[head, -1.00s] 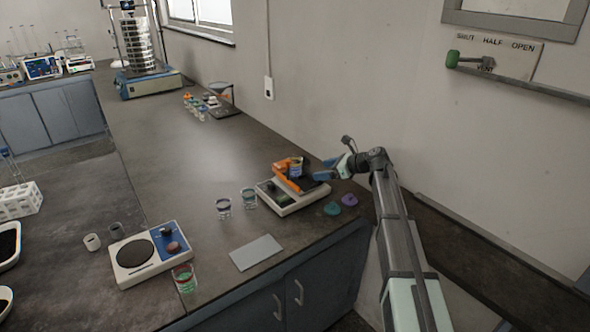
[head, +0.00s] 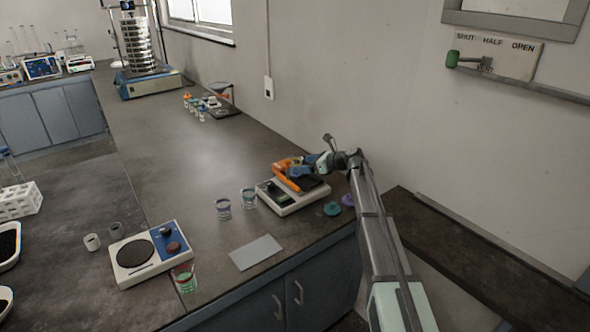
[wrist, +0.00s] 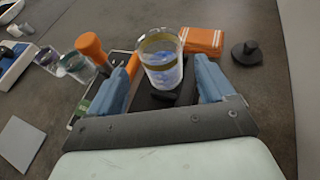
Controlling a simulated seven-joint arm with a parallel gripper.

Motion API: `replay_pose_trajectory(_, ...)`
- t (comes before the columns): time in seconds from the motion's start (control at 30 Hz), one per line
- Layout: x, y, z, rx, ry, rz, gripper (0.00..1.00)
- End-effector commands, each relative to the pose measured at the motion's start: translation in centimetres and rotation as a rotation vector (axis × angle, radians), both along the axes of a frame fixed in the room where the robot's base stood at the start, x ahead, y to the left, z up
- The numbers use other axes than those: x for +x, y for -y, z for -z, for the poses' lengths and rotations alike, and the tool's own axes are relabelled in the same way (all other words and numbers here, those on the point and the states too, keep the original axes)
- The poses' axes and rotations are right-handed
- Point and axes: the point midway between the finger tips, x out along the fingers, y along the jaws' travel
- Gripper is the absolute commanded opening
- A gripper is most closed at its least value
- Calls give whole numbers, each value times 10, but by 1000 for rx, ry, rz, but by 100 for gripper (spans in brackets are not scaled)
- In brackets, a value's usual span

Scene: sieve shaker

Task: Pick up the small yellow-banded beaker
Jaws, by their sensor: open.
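The small beaker with a yellow band (wrist: 162,62) is clear glass with a bluish lower part. In the wrist view it stands upright between the fingers of my gripper (wrist: 166,64). The blue fingers are open, one on each side of the beaker; I cannot tell whether either touches it. In the head view my gripper (head: 306,172) is over the balance (head: 288,204), and the beaker is mostly hidden there by the gripper and orange parts.
An orange-handled part (wrist: 90,46) is left of the fingers, and an orange striped block (wrist: 203,40) lies behind the beaker. Two other beakers (head: 223,209) (head: 248,197) stand left of the balance. A teal lid (head: 332,209) lies to its right. A grey sheet (head: 255,252) lies in front.

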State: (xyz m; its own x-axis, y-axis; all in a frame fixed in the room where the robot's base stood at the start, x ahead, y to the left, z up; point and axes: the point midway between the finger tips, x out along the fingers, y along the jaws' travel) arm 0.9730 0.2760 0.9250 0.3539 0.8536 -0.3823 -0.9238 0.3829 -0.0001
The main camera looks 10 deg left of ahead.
Motion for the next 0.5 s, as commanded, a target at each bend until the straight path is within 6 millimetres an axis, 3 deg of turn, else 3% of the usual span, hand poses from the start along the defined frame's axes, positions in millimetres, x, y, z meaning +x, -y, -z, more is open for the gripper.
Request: replay_pose_trajectory(0.5, 20, -41, 20, 0, 0, -1, 82)
